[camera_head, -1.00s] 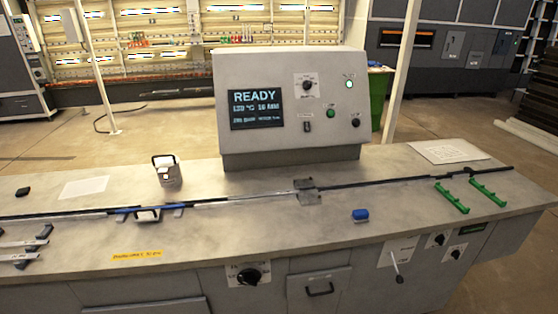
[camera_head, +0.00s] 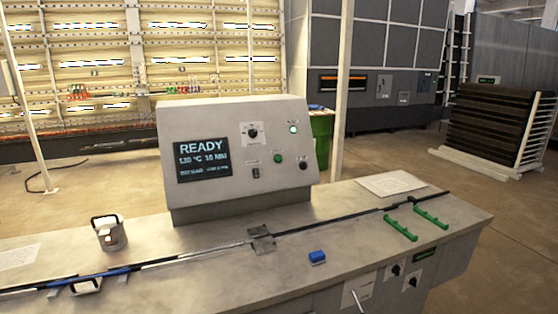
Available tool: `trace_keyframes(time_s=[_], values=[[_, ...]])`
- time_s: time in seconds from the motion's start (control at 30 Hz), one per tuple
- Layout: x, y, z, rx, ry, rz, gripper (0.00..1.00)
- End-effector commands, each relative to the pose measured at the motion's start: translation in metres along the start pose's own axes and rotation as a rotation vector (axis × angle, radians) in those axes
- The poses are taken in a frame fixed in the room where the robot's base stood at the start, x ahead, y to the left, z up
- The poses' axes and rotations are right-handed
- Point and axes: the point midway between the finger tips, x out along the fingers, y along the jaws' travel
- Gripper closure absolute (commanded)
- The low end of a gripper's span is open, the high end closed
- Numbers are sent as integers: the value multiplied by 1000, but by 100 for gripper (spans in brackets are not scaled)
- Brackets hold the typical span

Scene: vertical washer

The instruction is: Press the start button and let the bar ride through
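The grey control box (camera_head: 235,150) stands on the workbench. Its screen (camera_head: 203,161) reads READY with a temperature and minutes line. A green button (camera_head: 278,158) and a black button (camera_head: 303,165) sit on its sloped face, with a dial (camera_head: 252,133) above. A small lamp (camera_head: 293,129) glows pale green at upper right. A long thin bar (camera_head: 160,261) with blue and silver sections lies along the dark rail (camera_head: 340,221), left of a small grey metal block (camera_head: 262,239). My gripper is not in view.
A blue block (camera_head: 317,257), two green brackets (camera_head: 400,229) and a metal canister (camera_head: 109,232) are on the bench. Paper sheets (camera_head: 391,184) lie on it. A green bin (camera_head: 321,139) and white post (camera_head: 342,90) stand behind.

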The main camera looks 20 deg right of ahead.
Motion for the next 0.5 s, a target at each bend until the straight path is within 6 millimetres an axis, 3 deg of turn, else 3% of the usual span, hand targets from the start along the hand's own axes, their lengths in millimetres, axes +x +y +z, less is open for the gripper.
trace_keyframes(time_s=[0.03,0.13,0.5], values=[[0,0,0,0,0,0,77],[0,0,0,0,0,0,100],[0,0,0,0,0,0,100]])
